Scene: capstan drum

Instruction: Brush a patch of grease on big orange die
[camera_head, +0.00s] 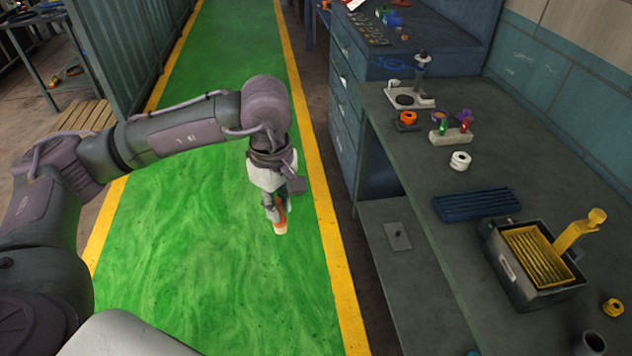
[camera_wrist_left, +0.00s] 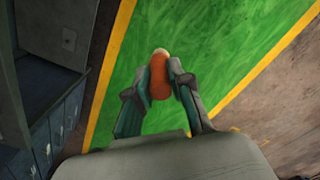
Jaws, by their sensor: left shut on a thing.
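My left gripper (camera_head: 275,208) hangs over the green floor lane, left of the bench. It is shut on a brush with an orange handle (camera_head: 281,214) and a pale tip that points down. In the left wrist view the brush (camera_wrist_left: 159,80) stands between the two fingers, with the pale end farthest out. An orange ring-like piece (camera_head: 408,118), apparently the big orange die, lies on the bench near its far left edge, well apart from the brush. I cannot make out any grease on it. My right gripper is not in view.
On the grey bench (camera_head: 455,220) stand a grey base with a post (camera_head: 410,96), a purple piece (camera_head: 465,115), a pale block with red and green parts (camera_head: 452,135), a white ring (camera_head: 460,161), a blue ribbed tray (camera_head: 476,204) and a box with a yellow ribbed insert (camera_head: 540,256).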

